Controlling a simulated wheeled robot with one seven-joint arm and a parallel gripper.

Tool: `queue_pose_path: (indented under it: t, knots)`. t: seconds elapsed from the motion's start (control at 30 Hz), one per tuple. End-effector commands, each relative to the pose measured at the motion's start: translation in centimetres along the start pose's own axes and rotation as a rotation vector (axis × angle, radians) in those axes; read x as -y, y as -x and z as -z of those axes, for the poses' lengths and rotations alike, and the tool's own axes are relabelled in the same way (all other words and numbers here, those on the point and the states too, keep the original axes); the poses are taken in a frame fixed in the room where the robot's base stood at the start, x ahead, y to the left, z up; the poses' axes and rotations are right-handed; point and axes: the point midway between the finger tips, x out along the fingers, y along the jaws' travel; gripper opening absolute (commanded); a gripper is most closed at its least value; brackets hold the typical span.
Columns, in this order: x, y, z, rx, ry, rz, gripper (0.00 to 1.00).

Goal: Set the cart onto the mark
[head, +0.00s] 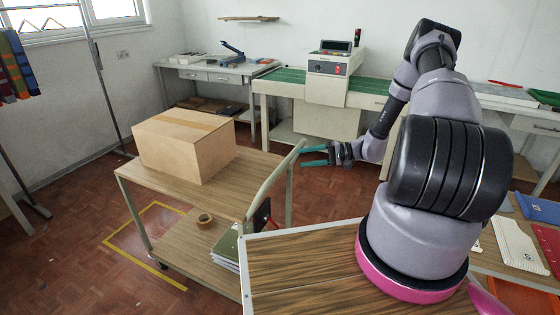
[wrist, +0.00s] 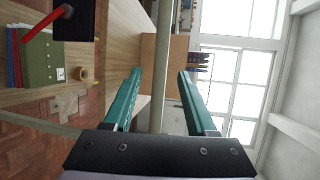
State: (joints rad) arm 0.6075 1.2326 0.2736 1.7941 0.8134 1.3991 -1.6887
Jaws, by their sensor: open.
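The cart is a two-shelf wooden trolley with pale metal legs; its top shelf (head: 150,178) shows left of centre in the head view. Its pale handle (head: 270,180) slants up at its right end. The mark is a yellow tape outline (head: 122,228) on the floor. The cart's near left leg stands over the outline's area, while its right end extends beyond the visible tape; the rest is hidden. My gripper (head: 303,157) is open at the handle's upper end. In the wrist view the handle bar (wrist: 165,45) runs between the two teal fingers (wrist: 160,75); contact cannot be told.
A cardboard box (head: 185,145) stands on the top shelf. A tape roll (head: 205,221) and green binders (head: 228,248) are on the lower shelf. A clothes rail (head: 100,85) stands left, and a green-topped bench (head: 285,82) is behind. Floor is clear left of the outline.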

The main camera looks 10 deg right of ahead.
Motion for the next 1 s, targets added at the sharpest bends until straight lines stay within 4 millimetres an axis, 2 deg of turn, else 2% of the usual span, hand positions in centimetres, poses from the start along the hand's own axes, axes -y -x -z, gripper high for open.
queue_pose_path:
  t: [0.3,0.5,0.7,0.93,0.97,1.0]
  knots:
    - [0.0,-5.9,-0.2,0.006,-0.001,-0.001,0.57]
    - [0.0,-8.8,-0.1,0.005,-0.001,-0.002,0.57]
    - [0.0,-9.9,-0.1,0.003,-0.001,-0.002,0.57]
    - [0.0,-10.0,-0.1,0.003,-0.001,-0.003,0.57]
    - [0.0,-10.0,-0.1,0.003,-0.001,-0.003,0.53]
    - [0.0,-10.0,-0.1,0.003,-0.001,-0.003,0.38]
